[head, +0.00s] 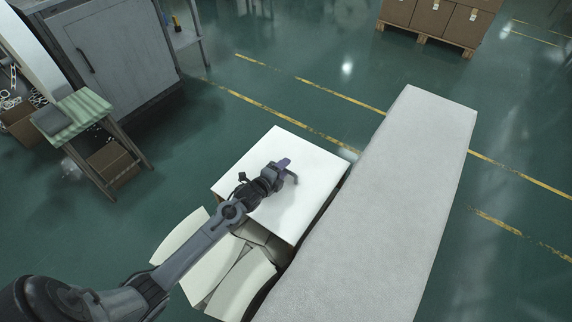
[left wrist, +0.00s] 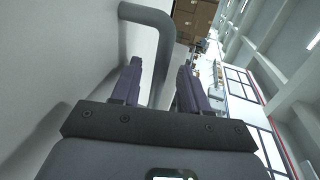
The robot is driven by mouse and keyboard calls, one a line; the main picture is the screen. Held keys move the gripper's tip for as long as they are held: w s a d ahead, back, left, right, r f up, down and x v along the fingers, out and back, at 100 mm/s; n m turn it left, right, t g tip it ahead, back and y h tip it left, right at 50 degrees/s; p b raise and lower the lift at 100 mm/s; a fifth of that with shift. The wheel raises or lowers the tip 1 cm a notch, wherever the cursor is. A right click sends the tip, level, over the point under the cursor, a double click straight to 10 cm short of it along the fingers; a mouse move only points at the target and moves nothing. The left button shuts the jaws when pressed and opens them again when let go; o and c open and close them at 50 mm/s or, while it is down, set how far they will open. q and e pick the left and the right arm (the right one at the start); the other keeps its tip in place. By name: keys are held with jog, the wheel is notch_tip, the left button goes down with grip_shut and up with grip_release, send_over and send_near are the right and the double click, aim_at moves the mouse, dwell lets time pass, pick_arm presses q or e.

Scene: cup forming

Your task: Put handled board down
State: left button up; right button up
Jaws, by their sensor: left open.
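The handled board (head: 277,142) is a white flat panel in the middle of the head view, lying beside a long pale slab. Its grey bar handle (head: 294,179) stands up from its face. My left gripper (head: 282,165) is at the handle. In the left wrist view the left gripper (left wrist: 160,75) has its two dark fingers apart, with the bent handle (left wrist: 150,14) running between them. The board's white face (left wrist: 60,60) fills the left of that view. What lies directly beneath the board is mostly hidden. My right gripper is not in view.
The long light-grey slab (head: 400,180) runs along the board's right side. Curved white panels (head: 243,292) lie near the board's front edge. A small striped-top table (head: 78,115) stands at left, a grey cabinet (head: 115,60) behind it. Open green floor lies behind the board.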

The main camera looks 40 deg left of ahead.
aim_at(271, 217)
pick_arm(q)
jog(key=p+v, duration=0.3)
jog(key=v, duration=0.5)
jog(key=shift+s+r, duration=0.2)
jog(key=shift+s, duration=0.1)
jog(key=shift+s+d, duration=0.15)
jog(key=shift+s, duration=0.2)
jog(key=s+d+n+g, duration=0.1)
jog(key=s+d+n, duration=0.1)
jog(key=d, duration=0.1)
jog(key=s+d+n+g, duration=0.2)
jog(key=s+d+n, duration=0.1)
jog(key=shift+s+d+f+g, duration=0.15)
jog(key=shift+s+d+g, duration=0.05)
jog(key=shift+s+g, duration=0.15)
jog(key=s+d+r+n+g, duration=0.2)
jog(key=s+d+n+g, duration=0.1)
jog(key=s, duration=0.6)
jog(key=s+d+r+n+g+h, duration=0.1)
jog(key=s+d+r+n+g, duration=0.2)
jog(key=s+d+n, duration=0.3)
jog(key=s+n+g, duration=0.1)
jog(key=s, duration=0.2)
jog(key=shift+d+r, duration=0.25)
jog(key=shift+r+p, duration=0.1)
jog(key=shift+p, duration=0.25)
